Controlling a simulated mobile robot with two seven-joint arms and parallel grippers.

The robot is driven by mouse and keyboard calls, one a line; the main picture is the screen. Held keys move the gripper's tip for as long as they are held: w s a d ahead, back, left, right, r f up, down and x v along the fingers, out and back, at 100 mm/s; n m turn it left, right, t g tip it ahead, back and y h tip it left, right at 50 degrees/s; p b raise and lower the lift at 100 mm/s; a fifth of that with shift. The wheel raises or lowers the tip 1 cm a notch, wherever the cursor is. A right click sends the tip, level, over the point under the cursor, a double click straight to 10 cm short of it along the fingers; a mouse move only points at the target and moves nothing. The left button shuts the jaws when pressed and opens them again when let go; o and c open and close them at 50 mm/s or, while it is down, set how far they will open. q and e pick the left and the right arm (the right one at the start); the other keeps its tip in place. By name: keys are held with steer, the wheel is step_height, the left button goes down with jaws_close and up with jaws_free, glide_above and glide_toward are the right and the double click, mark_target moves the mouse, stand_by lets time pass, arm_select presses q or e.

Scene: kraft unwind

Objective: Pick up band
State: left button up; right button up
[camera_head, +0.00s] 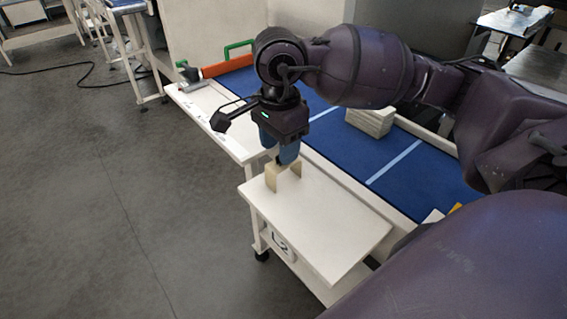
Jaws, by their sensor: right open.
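A small beige band (272,180) stands upright on the far left part of a white cart top (325,230). It looks like a short bent strip with an opening in its middle. My right gripper (281,153) points down over the band from above, its blue fingers open. The fingertips are just above or at the band's upper edge; I cannot tell whether they touch it. My left gripper is not in view.
A blue conveyor bed (340,140) with light stripes runs behind the cart, bearing a stack of pale slabs (370,121). A white ledge (215,120) lies at left, near an orange bar (226,66) and green handle (239,45).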

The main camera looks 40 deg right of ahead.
steer(key=shift+w+d+f+p, duration=0.1)
steer(key=shift+f+p, duration=0.05)
steer(key=shift+f, duration=1.25)
steer(key=shift+w+f+p, duration=0.1)
steer(key=shift+f+p, duration=0.05)
steer(key=shift+f, duration=1.25)
steer(key=shift+c, duration=0.2)
steer(key=c, duration=0.5)
